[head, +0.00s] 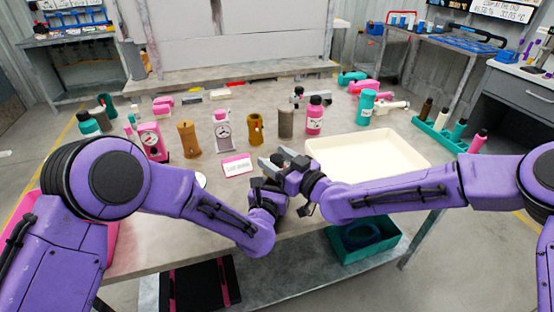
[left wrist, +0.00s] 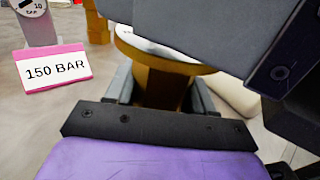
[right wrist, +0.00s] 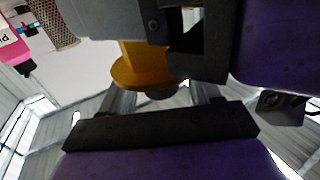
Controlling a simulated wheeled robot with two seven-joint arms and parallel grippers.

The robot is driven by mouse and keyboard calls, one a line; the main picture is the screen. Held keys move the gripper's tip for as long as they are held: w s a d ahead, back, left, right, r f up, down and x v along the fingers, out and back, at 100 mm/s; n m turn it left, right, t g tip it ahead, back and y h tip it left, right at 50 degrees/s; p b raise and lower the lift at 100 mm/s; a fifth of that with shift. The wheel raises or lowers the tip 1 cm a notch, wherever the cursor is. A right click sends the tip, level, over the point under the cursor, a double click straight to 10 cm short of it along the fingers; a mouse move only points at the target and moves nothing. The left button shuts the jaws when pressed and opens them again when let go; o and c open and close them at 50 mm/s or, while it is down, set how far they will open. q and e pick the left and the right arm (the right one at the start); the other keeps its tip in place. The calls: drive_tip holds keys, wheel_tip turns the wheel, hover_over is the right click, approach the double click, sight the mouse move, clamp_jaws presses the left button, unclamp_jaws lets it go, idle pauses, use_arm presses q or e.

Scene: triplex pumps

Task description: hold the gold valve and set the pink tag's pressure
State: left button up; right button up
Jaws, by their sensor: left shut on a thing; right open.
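The gold valve (left wrist: 170,57) is between the jaws of my left gripper (left wrist: 163,92), which is shut on its gold body. A pale dial face with a gold rim shows at its upper end. My right gripper (head: 272,162) is open, close above the left one in the head view, where it hides most of the valve. In the right wrist view the valve's gold flange (right wrist: 150,72) and a dark end lie between the open jaws; I cannot tell whether they touch. The pink-edged tag (left wrist: 54,70) reads 150 BAR and stands left of the grippers, also in the head view (head: 237,167).
A pink bottle (head: 314,117) stands farther right. An empty cream tray (head: 400,140) lies right of my grippers. A teal bin (head: 390,243) sits below the table edge.

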drive_tip(key=c, duration=0.9)
drive_tip(key=shift+c, duration=0.3)
drive_tip(key=shift+r+n+g+y, duration=0.1)
drive_tip(key=shift+n+g+y, duration=0.2)
drive_tip(key=shift+n+y, duration=0.1)
drive_tip(key=n+g+y, duration=0.2)
drive_tip(key=n+g, duration=0.1)
drive_tip(key=shift+w+g+y, duration=0.1)
drive_tip(key=shift+g+y, duration=0.2)
drive_tip(key=n+g+y, duration=0.1)
drive_tip(key=n+g, duration=0.1)
drive_tip(key=g, duration=0.2)
drive_tip(key=shift+n+y, duration=0.3)
drive_tip(key=shift+y, duration=0.1)
drive_tip(key=n+g, duration=0.2)
drive_tip(key=g, duration=0.1)
drive_tip(key=n+g, duration=0.2)
drive_tip(key=g, duration=0.1)
drive_tip(key=shift+y, duration=0.3)
drive_tip(key=shift+n+g, duration=1.1)
drive_tip(key=shift+g, duration=0.7)
drive_tip(key=shift+g+h, duration=0.3)
drive_tip(key=shift+h, duration=0.1)
